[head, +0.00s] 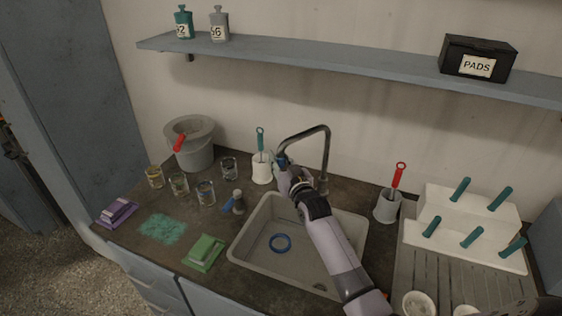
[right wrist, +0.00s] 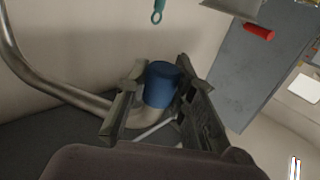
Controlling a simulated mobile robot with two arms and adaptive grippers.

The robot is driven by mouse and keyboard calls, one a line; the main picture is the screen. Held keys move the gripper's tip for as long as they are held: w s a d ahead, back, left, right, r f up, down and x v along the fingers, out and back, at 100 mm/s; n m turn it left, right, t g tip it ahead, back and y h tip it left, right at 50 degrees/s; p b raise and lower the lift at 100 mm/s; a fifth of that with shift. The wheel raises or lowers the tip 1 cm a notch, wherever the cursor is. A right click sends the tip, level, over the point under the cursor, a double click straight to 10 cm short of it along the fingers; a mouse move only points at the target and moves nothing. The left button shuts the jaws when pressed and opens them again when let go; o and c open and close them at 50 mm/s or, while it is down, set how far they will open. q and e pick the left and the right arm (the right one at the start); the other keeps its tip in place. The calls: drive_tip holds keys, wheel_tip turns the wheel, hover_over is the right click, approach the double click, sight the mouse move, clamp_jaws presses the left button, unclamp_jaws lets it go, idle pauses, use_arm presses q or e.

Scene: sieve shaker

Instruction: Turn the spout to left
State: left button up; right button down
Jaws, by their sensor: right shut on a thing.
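The spout (head: 328,150) is a dark metal gooseneck rising behind the sink (head: 245,245). Its arched top reaches left in the head view and its end comes down at my right gripper (head: 283,165). In the right wrist view the spout (right wrist: 75,96) runs in from the left, and a blue tip (right wrist: 161,84) sits between the two fingers of my right gripper (right wrist: 162,98). My right gripper is shut on the spout's end, above the back left part of the sink. In the head view my own gripper partly hides the tip. My left gripper is not in view.
A white holder with a teal-handled brush (head: 261,142) stands just left of the spout. A grey holder with a red-handled brush (head: 398,178) stands to its right. Several glasses (head: 206,193) and a bucket (head: 195,155) stand left.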

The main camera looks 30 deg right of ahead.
drive_tip(key=shift+a, duration=0.1)
drive_tip(key=c, duration=1.3)
unclamp_jaws()
drive_tip(key=shift+c, duration=0.2)
drive_tip(key=shift+s, duration=0.1)
drive_tip(key=shift+s+f, duration=0.1)
drive_tip(key=shift+s, duration=0.2)
drive_tip(key=s, duration=1.1)
drive_tip(key=shift+a, duration=0.45)
